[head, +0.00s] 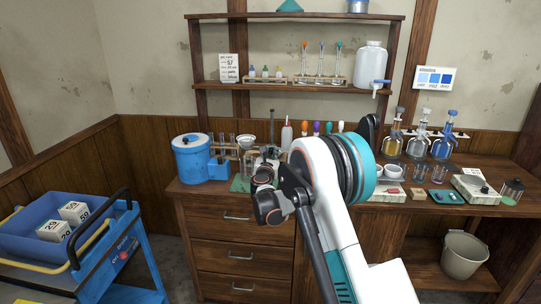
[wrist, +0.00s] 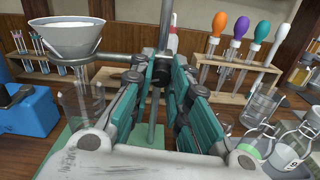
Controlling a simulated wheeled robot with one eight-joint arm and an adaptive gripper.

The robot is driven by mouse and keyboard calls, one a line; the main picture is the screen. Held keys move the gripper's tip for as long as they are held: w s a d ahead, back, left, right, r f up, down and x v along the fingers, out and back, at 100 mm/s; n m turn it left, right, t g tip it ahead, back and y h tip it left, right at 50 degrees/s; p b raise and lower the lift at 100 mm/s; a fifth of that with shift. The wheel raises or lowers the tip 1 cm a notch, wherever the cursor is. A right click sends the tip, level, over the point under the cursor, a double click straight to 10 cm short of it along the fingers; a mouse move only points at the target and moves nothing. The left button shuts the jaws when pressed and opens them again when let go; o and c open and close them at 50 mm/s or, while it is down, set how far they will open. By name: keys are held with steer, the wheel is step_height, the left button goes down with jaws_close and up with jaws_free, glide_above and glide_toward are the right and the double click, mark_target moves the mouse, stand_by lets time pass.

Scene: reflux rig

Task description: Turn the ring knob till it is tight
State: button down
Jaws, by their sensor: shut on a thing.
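My gripper (wrist: 163,78) is shut on the dark ring knob (wrist: 160,72), which shows as a small piece between the fingertips. The knob sits at the upright metal rod (wrist: 166,25) of a stand with a green base (wrist: 140,136). A white funnel (wrist: 75,38) sits in the ring to the left of the rod, above a clear glass vessel (wrist: 82,100). In the head view my gripper (head: 266,172) is in front of the stand and hides most of the knob area; the funnel (head: 248,141) shows just behind. I cannot tell how tight the knob is.
Droppers in a wooden rack (wrist: 228,72) stand to the right, with a glass beaker (wrist: 262,103) and glass bottles (wrist: 292,146) nearer. A tube rack (wrist: 45,68) and a blue container (wrist: 25,110) are at the left. A blue cart (head: 125,255) stands left of the bench.

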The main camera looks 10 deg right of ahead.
steer(key=shift+m, duration=0.3)
steer(key=m, duration=0.5)
steer(key=shift+m, duration=0.3)
steer(key=m, duration=1.1)
steer(key=shift+m, duration=2.3)
steer(key=c, duration=1.5)
jaws_free()
steer(key=shift+a, duration=0.1)
